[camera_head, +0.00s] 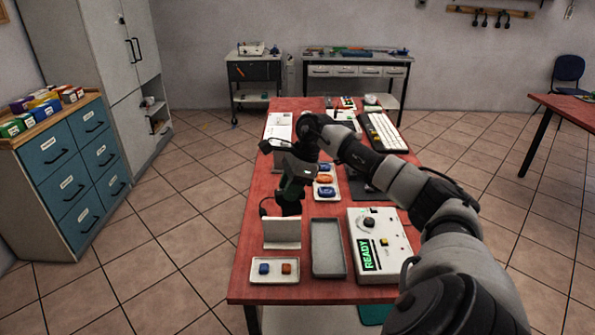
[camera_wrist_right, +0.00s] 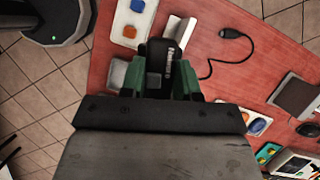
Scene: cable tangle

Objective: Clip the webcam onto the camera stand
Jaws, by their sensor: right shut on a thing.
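My right gripper (camera_head: 291,190) is above the table's left side, pointing down. Its green fingers are shut on the black webcam (camera_head: 288,208). In the right wrist view the webcam (camera_wrist_right: 157,62) sits between the two fingers (camera_wrist_right: 160,80). A white, upright, L-shaped piece, which looks like the camera stand (camera_head: 282,232), stands just below the webcam in the head view. It partly shows beyond the webcam in the right wrist view (camera_wrist_right: 182,29). The webcam appears apart from it and above it. A black cable with a plug (camera_wrist_right: 234,33) lies on the table. My left gripper is out of view.
In front of the stand is a white tray with a blue and an orange block (camera_head: 275,278). A grey empty tray (camera_head: 328,250) and a white box reading READY (camera_head: 393,225) stand to the right. A keyboard (camera_head: 383,132) lies at the back. The red table's left edge is close.

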